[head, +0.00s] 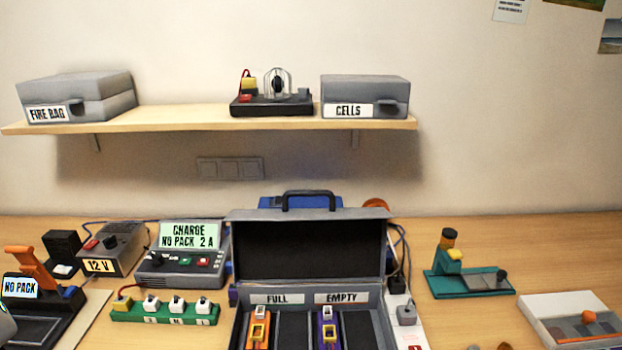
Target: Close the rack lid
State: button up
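The rack (236,325) is a grey case at the lower middle of the head view. Its lid (305,216) stands open and upright at the back, with its dark inside facing me and a black handle (308,193) on its top edge. Labels FULL (284,298) and EMPTY (342,297) sit along the back of the rack. An orange pack (259,333) lies under FULL and a purple pack (328,333) under EMPTY. The picture's bottom edge cuts off the front of the rack. My gripper is not in view.
A charger (180,265) and a green strip with white plugs (165,312) stand left of the rack. A white power strip (408,325) with cables is close on its right. A shelf (200,117) hangs above. The table between the teal stand (470,284) and the rack is partly clear.

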aim_at(286, 244)
jog(key=i+z, duration=0.35)
jog(key=i+j+z, duration=0.1)
jog(key=z, duration=0.25)
jog(key=i+j+z, duration=0.15)
jog(key=i+z, duration=0.2)
